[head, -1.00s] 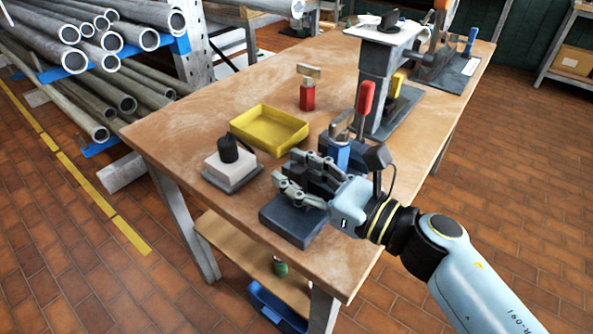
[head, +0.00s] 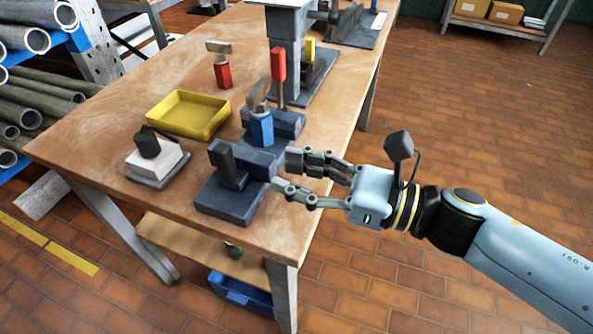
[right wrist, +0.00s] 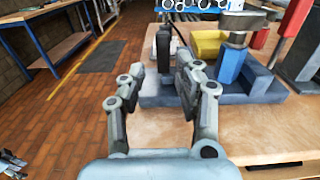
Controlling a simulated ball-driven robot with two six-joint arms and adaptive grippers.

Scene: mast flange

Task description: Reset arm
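My right gripper (head: 284,176) is open and empty at the right edge of the wooden workbench (head: 95,160), beside a dark grey vise-like block (head: 225,200). In the right wrist view my right gripper (right wrist: 160,75) shows its two fingers spread apart with nothing between them. The right arm comes in from the right side of the head view, over the brick floor. My left gripper is not in the head view.
On the bench stand a blue-handled tool (head: 262,128), a yellow tray (head: 188,115), a white block with a black knob (head: 158,160), a red-handled tool (head: 222,72) and a grey press column (head: 284,50). Pipes (head: 40,95) lie at left.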

